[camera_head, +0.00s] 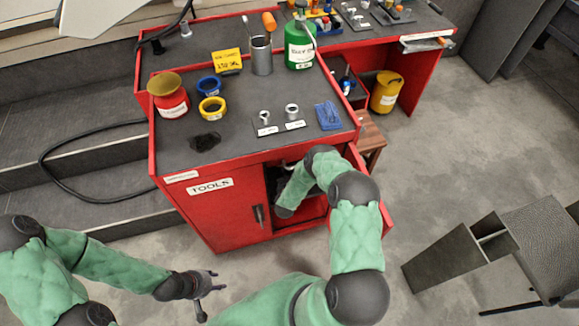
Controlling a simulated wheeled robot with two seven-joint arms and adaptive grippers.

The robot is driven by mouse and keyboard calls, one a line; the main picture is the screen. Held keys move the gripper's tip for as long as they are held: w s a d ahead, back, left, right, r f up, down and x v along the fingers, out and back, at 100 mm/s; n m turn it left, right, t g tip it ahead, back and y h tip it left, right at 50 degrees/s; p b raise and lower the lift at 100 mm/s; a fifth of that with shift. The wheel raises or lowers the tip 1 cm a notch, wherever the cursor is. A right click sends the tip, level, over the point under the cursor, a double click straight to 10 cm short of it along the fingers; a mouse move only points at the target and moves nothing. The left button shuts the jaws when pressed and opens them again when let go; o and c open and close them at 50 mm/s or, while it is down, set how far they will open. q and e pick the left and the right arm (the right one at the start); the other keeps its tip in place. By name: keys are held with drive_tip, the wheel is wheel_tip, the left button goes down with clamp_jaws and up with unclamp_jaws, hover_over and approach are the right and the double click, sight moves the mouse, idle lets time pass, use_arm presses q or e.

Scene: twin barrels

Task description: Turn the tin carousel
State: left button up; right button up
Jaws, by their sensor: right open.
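No tin carousel can be made out. The red tool cabinet (225,222) stands in the middle, with an opening at the right of its front. My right arm reaches over and down into this opening. My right gripper (284,208) is at the opening, dark and largely hidden by my arm and the cabinet; it is open, and I see nothing held in it. My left gripper (209,290) is out over the floor in front of the cabinet, apart from it, with its fingers spread and empty.
The cabinet top holds a red tin (168,101), blue tape (209,86), yellow tape (212,108), a metal cup (262,57) and a green bottle (299,48). A red door (386,221) stands open on the right. A yellow can (386,92) stands behind. The right floor is clear up to a dark chair-like object (545,240).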

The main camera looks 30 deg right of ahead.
sight(291, 164)
drive_tip(key=b+x, duration=0.2)
drive_tip(key=x, duration=0.4)
drive_tip(key=shift+w+f, duration=0.1)
drive_tip(key=shift+f, duration=0.05)
clamp_jaws()
